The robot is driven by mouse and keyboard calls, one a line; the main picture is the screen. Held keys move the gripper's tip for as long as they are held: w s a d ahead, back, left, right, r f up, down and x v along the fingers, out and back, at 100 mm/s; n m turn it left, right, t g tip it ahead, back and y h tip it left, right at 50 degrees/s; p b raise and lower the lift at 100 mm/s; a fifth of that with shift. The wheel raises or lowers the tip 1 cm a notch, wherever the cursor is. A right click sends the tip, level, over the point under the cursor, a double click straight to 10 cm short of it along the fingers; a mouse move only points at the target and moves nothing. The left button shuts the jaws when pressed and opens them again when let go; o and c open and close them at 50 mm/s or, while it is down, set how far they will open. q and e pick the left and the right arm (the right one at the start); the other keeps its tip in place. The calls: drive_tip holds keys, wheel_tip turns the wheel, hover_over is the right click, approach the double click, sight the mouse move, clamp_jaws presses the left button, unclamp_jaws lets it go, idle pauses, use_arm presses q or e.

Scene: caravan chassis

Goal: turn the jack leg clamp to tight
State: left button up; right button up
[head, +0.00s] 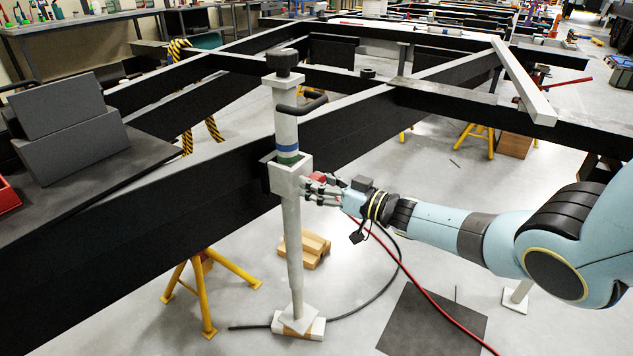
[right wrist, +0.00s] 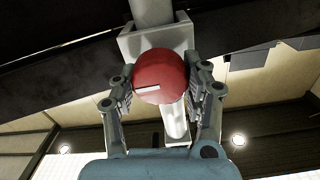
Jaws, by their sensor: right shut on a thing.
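The jack leg (head: 293,240) is a pale upright post with blue and green bands, a black top and a dark crank handle (head: 302,103). Its pale clamp block (head: 290,178) sits against the black chassis beam; the block also shows in the right wrist view (right wrist: 150,42). The clamp knob (right wrist: 160,78) is red and round with a short white mark on its left part, in front of the block. My right gripper (head: 318,188) reaches it from the right and is shut on the knob, one finger on each side. My left gripper is not in view.
Black chassis beams (head: 200,180) run across the scene. A yellow stand (head: 203,290) and wooden blocks (head: 305,248) are on the floor near the leg. A red hose (head: 430,298) and a black cable (head: 385,290) trail below my right arm. A dark mat (head: 432,322) lies at the front.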

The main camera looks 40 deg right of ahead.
drive_tip(key=shift+f+m, duration=0.15)
drive_tip(key=shift+m, duration=0.25)
drive_tip(key=o, duration=1.2)
drive_tip(key=shift+s, duration=0.1)
drive_tip(key=v, duration=1.2)
